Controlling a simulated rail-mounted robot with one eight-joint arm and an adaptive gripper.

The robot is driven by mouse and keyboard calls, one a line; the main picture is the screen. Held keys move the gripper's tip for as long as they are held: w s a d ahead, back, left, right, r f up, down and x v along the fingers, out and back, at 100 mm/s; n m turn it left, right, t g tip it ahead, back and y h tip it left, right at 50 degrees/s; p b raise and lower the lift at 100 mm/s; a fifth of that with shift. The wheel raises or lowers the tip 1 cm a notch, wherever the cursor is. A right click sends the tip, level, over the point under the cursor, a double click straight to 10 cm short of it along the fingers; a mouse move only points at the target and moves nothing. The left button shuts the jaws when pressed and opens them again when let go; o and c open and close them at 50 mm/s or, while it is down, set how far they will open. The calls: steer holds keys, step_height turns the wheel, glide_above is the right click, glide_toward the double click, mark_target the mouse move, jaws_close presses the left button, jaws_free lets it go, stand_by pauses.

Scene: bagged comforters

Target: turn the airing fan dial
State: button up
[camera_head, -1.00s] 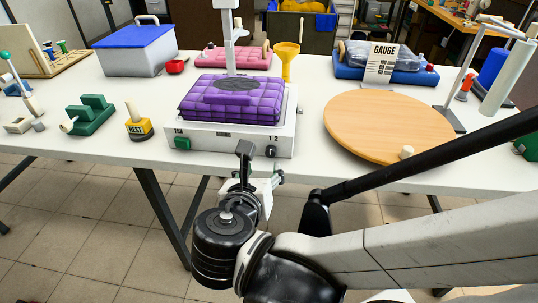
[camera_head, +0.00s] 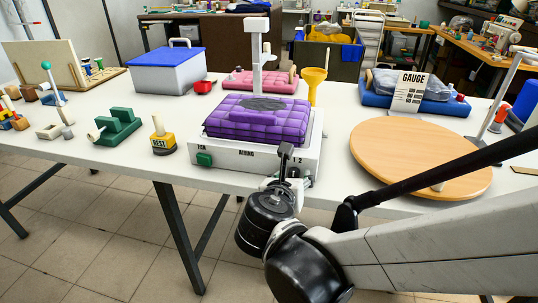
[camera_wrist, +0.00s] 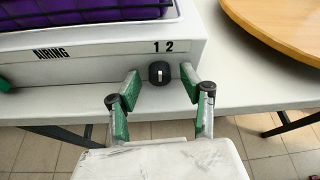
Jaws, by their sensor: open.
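The airing fan is a white box (camera_wrist: 95,55) marked "AIRING" and "1 2", with a purple quilted bag (camera_head: 255,120) on top. Its dial (camera_wrist: 159,73) is a small black knob with a pale mark, on the front face under the "1 2". My gripper (camera_wrist: 160,79) is open and empty. In the wrist view its green-and-grey fingers stand apart, with one tip to each side of the dial. I cannot tell whether they touch it. In the head view my gripper (camera_head: 286,152) is in front of the box's right part and covers some of the front.
A green block (camera_head: 205,159) sits at the box's left front. A round wooden board (camera_head: 420,155) lies to the right. A yellow funnel (camera_head: 313,85) stands behind the box. A yellow-and-black "REST" piece (camera_head: 163,143) is to the left. The table's front edge is close below the box.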

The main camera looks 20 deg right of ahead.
steer(key=shift+w, duration=0.15)
jaws_close()
steer(key=shift+d, duration=0.1)
stand_by(0.3)
steer(key=m+t+y+p, duration=0.1)
steer(key=m+y, duration=0.1)
steer(key=m, duration=0.1)
steer(key=shift+d, duration=0.15)
steer(key=m, duration=0.2)
steer(key=m+t+y+b, duration=0.1)
steer(key=shift+f+m+t+y, duration=0.15)
steer(key=shift+m+t+y, duration=0.15)
steer(key=shift+m, duration=0.1)
stand_by(0.5)
